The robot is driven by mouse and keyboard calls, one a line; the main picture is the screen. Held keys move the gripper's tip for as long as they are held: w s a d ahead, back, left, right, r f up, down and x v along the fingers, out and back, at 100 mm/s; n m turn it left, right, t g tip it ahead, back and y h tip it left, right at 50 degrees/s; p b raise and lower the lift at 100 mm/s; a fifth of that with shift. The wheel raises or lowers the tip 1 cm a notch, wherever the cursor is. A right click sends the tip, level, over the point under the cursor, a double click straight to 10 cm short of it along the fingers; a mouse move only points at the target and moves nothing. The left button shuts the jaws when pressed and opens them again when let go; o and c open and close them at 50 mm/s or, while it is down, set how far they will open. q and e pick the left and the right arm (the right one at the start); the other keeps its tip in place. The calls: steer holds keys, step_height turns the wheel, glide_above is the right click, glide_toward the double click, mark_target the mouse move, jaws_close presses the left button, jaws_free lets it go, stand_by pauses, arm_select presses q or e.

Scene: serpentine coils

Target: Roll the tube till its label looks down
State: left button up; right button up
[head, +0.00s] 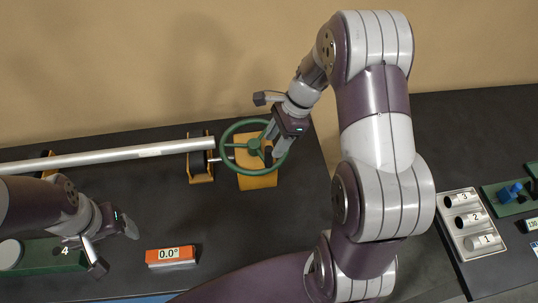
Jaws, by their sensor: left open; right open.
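A long silver tube (100,157) lies across the back left of the dark table on yellow supports (200,160). A small pale patch (150,153) shows on its visible side; I cannot read it as a label. A green handwheel (223,143) stands on an orange-yellow block (262,181) past the tube's right end. My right gripper (271,147) is open at the wheel's right side, its fingers over the rim and hub area; contact is unclear. My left gripper (114,247) is open and empty, low above the table in front of the tube.
An orange readout (170,257) shows 0.0°. A green block marked 4 (45,262) with a white round end lies under my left arm. At right, a pale tray (462,243) holds cylinders marked 1, 2 and 3. My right arm hides the table's middle right.

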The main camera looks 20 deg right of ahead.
mark_target(266, 166)
steer(key=x, duration=0.4)
steer(key=p+x, duration=0.1)
steer(key=x, duration=0.2)
steer(key=shift+w+d, duration=0.25)
steer(key=shift+d, duration=0.1)
steer(key=shift+a+f, duration=0.1)
steer(key=shift+f, duration=0.2)
steer(key=shift+s+a, duration=0.1)
steer(key=shift+a, duration=0.25)
steer(key=shift+d+f, duration=0.1)
steer(key=shift+d, duration=0.05)
jaws_close()
